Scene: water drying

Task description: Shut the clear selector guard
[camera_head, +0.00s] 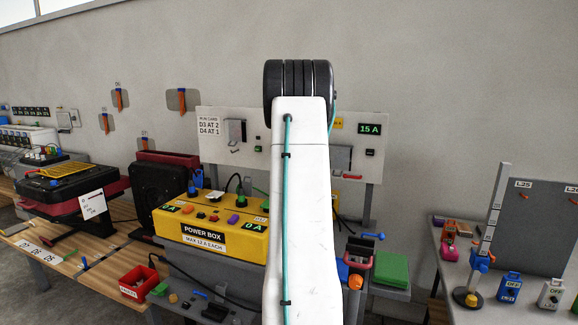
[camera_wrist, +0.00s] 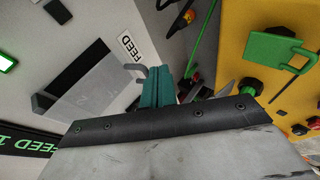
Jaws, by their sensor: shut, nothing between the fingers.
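A grey, partly see-through flap (camera_wrist: 85,88) stands out from the pale panel in the wrist view, and I take it to be the selector guard. A small grey hook-shaped piece (camera_wrist: 134,70) is at its right end, close to my gripper. In the head view, a grey unit with a flap (camera_head: 236,132) is on the panel, left of my arm. My gripper (camera_wrist: 158,76) has its teal fingers together and empty, beside the hook piece; I cannot tell whether they touch. In the head view my own arm hides the gripper.
The yellow power box (camera_head: 205,218) stands below the panel (camera_head: 215,158) and also shows at the right of the wrist view (camera_wrist: 238,40). Cables rise from it. A second grey unit (camera_head: 342,160) is right of my arm. A red bin (camera_head: 137,282) sits on the bench.

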